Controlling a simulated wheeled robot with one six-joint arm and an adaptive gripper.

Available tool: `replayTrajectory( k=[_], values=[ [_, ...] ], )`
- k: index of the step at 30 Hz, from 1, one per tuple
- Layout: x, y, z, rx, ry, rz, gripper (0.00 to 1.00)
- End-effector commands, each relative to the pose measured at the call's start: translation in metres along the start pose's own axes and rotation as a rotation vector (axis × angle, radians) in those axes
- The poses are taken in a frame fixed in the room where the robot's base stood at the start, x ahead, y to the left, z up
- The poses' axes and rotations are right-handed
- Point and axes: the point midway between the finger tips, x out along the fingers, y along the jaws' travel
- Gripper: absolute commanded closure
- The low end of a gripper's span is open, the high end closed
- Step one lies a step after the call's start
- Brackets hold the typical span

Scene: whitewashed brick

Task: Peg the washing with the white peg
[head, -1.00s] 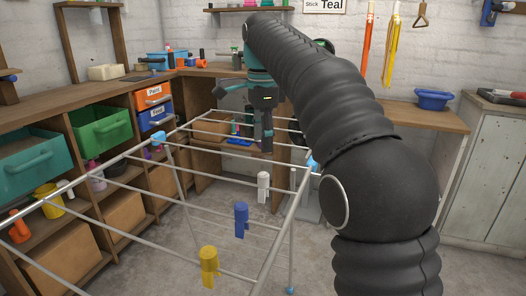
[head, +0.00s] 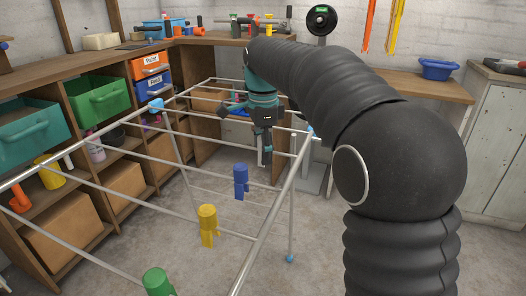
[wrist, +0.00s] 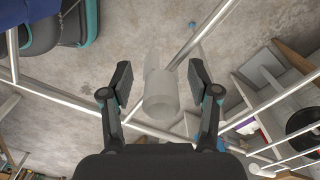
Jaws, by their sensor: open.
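The white peg (wrist: 161,98) sits on a rail of the drying rack (head: 120,190). In the wrist view it is between my two open fingers, with a gap on each side. My gripper (wrist: 161,76) is open around it and not closed on it. In the head view my gripper (head: 264,148) points down at the rack's far right and hides most of the white peg. A blue peg (head: 241,181), a yellow peg (head: 208,225) and a green peg (head: 157,282) stand nearer along the rack. I cannot make out any washing.
Wooden shelving with a green bin (head: 96,100), a teal bin (head: 32,130) and cardboard boxes (head: 66,226) stands on the left. A workbench (head: 430,88) with a blue basin (head: 438,69) runs along the back. A pale cabinet (head: 497,150) is at the right. Rack rails surround my gripper.

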Motion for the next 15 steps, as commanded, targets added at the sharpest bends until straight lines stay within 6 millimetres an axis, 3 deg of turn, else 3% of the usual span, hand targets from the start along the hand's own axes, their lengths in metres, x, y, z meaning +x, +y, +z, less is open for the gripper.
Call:
replayTrajectory(
  k=[9,11,15],
  values=[
    [0.0022,0.0,0.0,0.0,0.0,-0.001,0.39],
    [0.0022,0.0,0.0,0.0,0.0,-0.001,0.51],
    [0.0022,0.0001,0.0,0.0,0.0,0.0,0.86]
  ],
)
